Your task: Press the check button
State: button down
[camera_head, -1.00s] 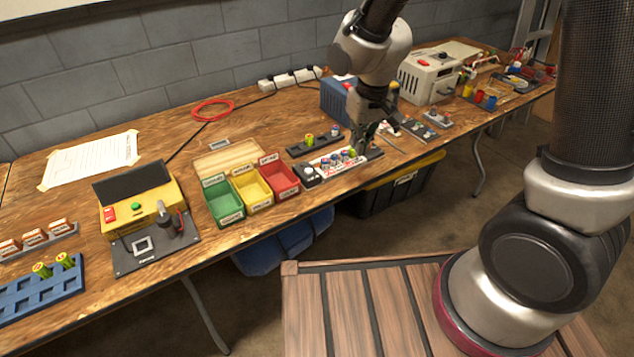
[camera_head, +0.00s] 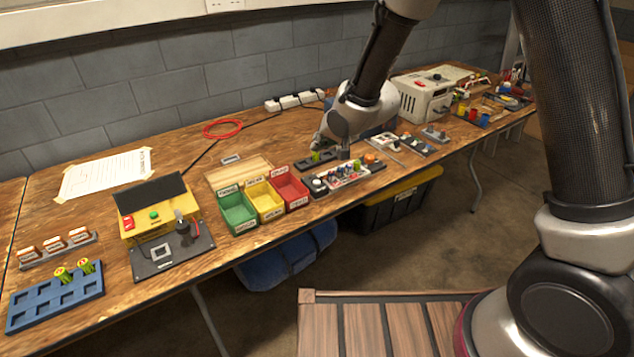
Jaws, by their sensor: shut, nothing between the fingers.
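A yellow tester box (camera_head: 150,225) on the table has a green button (camera_head: 154,214) and a red switch (camera_head: 129,223). A low charger strip (camera_head: 343,178) stands to the right of the colored bins, with small cells on it, a white round knob (camera_head: 317,184) at its left end and an orange domed button (camera_head: 370,158) at its right end. I cannot read which one is marked check. My gripper (camera_head: 343,152) is shut and empty at the strip's back edge, left of the orange button. Its fingertips are mostly hidden, and I cannot tell whether they touch anything.
Green (camera_head: 237,212), yellow (camera_head: 266,202) and red (camera_head: 290,190) bins stand left of the strip. A black cell holder (camera_head: 308,160) lies just behind it. A beige box (camera_head: 422,95) stands to the right. A blue rack (camera_head: 55,296) is at the far left.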

aim_at(319, 182)
jog(key=shift+f, duration=0.15)
jog(key=shift+f, duration=4.3)
jog(key=shift+f, duration=0.1)
jog(key=shift+f, duration=0.3)
jog(key=shift+f, duration=0.4)
jog(key=shift+r, duration=0.85)
